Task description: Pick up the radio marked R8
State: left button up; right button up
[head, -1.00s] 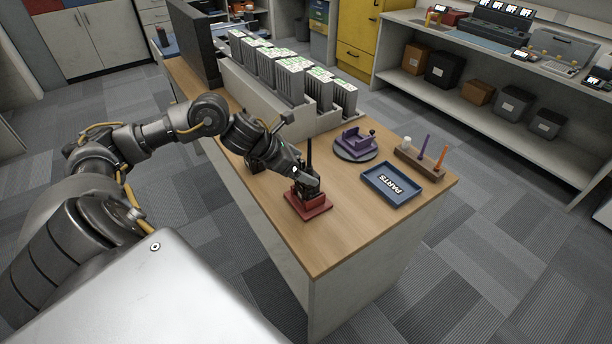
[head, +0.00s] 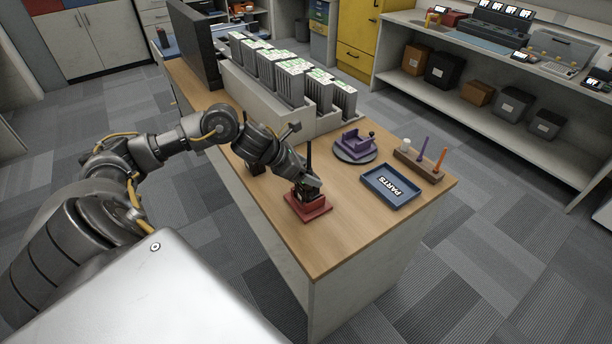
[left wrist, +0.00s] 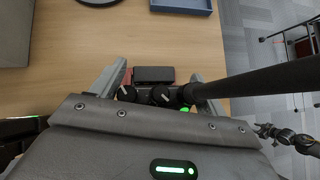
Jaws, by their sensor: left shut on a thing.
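A dark radio stands upright at a red stand (head: 308,208) near the desk's front edge; its antenna (head: 308,154) rises beside my left gripper (head: 309,192). The gripper covers most of its body in the head view. In the left wrist view, the radio's top (left wrist: 155,75) shows two knobs and a thick black antenna (left wrist: 255,83). The grey fingers of my left gripper (left wrist: 151,82) lie on either side of it, shut on it. No R8 marking is readable, so I cannot tell which radio this is. My right gripper is not in view.
A blue PARTS tray (head: 392,186), a purple fixture on a round base (head: 355,148) and a pen holder (head: 418,163) stand to the right. Racks of grey units (head: 290,82) fill the back. Bare desk (head: 345,225) lies right of the stand.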

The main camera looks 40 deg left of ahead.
pick_arm(q)
jog(key=shift+c, duration=0.9)
jog(key=shift+r, duration=0.1)
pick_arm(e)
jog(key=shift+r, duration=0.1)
